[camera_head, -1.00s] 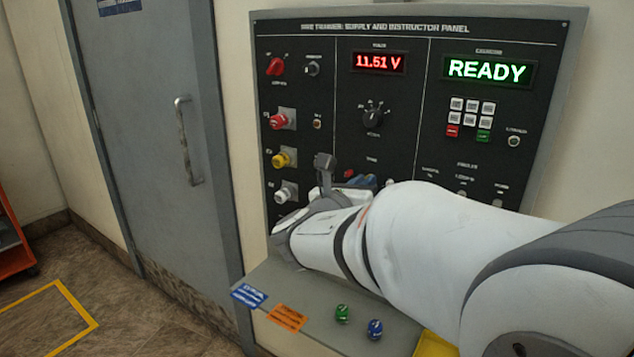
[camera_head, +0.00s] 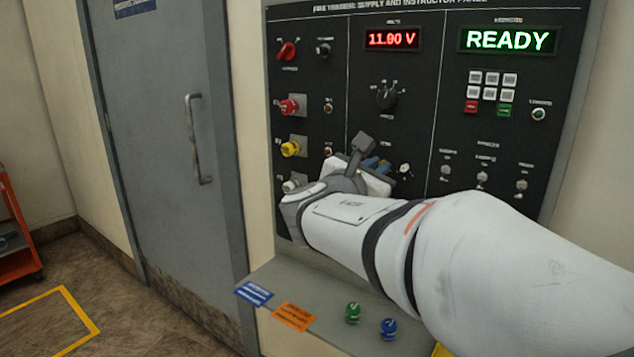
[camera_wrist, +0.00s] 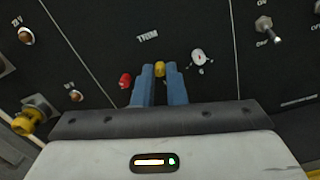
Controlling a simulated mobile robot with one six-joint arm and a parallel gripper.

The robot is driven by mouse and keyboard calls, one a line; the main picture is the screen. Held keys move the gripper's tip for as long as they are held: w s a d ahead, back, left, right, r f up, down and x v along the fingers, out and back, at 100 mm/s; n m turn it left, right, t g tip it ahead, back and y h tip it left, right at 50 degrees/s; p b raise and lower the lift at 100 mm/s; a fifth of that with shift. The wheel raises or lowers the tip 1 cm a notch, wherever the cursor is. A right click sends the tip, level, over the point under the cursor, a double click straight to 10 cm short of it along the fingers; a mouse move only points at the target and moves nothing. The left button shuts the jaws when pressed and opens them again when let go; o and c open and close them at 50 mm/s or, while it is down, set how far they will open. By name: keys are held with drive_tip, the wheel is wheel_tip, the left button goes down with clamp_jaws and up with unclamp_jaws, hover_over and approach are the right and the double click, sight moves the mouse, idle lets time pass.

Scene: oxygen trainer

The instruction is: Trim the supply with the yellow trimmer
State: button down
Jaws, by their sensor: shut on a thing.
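The yellow trimmer (camera_wrist: 160,69) is a small yellow knob under the TRIM label in the wrist view. My gripper (camera_wrist: 160,72) has its two blue fingers shut on it, one on each side. In the head view my gripper (camera_head: 376,164) is at the panel's lower middle, and my arm hides most of the trim row. The red voltage display (camera_head: 392,39) reads about 11.00 V.
A red trimmer (camera_wrist: 125,80) sits close left of my fingers and a white one (camera_wrist: 201,58) close right. The panel (camera_head: 430,100) has switches and a green READY display (camera_head: 507,39). Green (camera_head: 352,312) and blue (camera_head: 389,328) knobs lie on the shelf.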

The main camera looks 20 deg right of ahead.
drive_tip(key=shift+a+f+m+b, duration=0.1)
drive_tip(key=shift+f+m+b, duration=0.15)
drive_tip(key=shift+m+b, duration=0.35)
drive_tip(key=shift+r, duration=0.1)
drive_tip(key=c, duration=1.7)
unclamp_jaws()
drive_tip(key=shift+a, duration=0.1)
drive_tip(key=shift+c, duration=0.2)
drive_tip(key=shift+o, duration=1.3)
drive_tip(key=shift+r, duration=0.1)
drive_tip(key=v, duration=0.7)
drive_tip(key=shift+s+a, duration=0.25)
drive_tip(key=shift+s, duration=0.05)
